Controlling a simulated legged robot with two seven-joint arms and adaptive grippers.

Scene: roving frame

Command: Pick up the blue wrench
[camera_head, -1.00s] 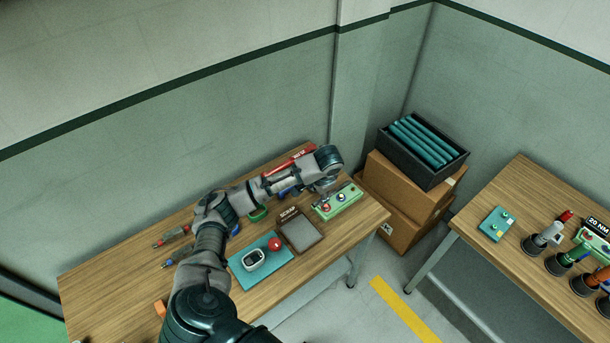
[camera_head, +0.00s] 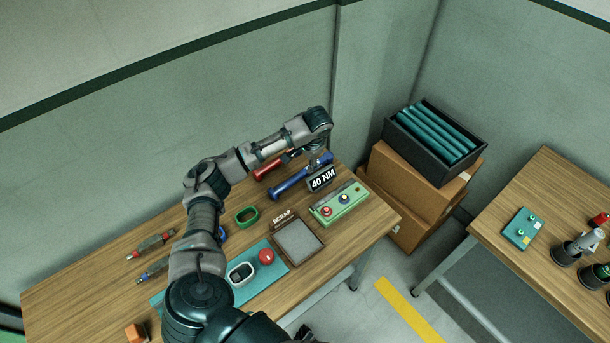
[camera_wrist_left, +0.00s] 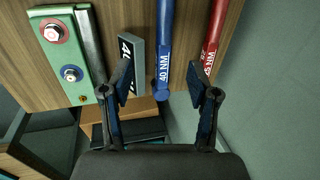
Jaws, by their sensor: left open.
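The blue wrench (camera_head: 288,185) lies on the wooden table, near the back edge. My left gripper (camera_wrist_left: 160,88) is open and empty, with no clear contact on the wrench. In the head view my left gripper (camera_head: 319,150) hangs over the wrench's right end, partly hidden by my wrist. My right gripper is not in view.
The "40 NM" sign (camera_head: 322,179) stands close beside the wrench, near my left finger. A red wrench (camera_wrist_left: 213,35) lies on the other side. A green button box (camera_head: 340,204) and a scrap tray (camera_head: 299,241) are nearer. Cardboard boxes (camera_head: 408,182) stand beyond the table's end.

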